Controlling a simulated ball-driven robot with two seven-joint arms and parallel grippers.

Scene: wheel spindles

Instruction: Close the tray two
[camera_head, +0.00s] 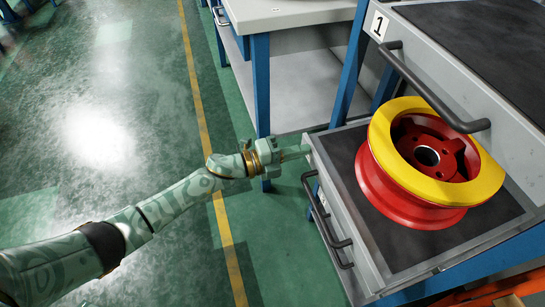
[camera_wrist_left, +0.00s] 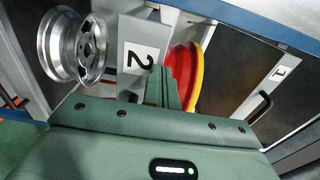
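Tray two (camera_head: 350,215) is a grey drawer pulled out of the cabinet at the right. A red wheel with a yellow rim (camera_head: 435,160) lies on its dark bed. In the left wrist view the front of tray two (camera_wrist_left: 125,85) carries a label "2", and part of the red and yellow wheel (camera_wrist_left: 185,75) shows behind it. My left gripper (camera_head: 302,150) is at the far front corner of the tray, its fingertips at or very near the front panel; contact is hard to tell. Its fingers (camera_wrist_left: 166,88) look closed together with nothing between them. My right gripper is not in view.
Tray one (camera_head: 400,50), labelled "1", with a dark bar handle, juts out above tray two. Dark handles (camera_head: 328,225) stand at the front of the drawers. A grey bench (camera_head: 285,12) with blue legs stands behind. A silver wheel (camera_wrist_left: 75,47) shows in the wrist view. Floor at left is clear.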

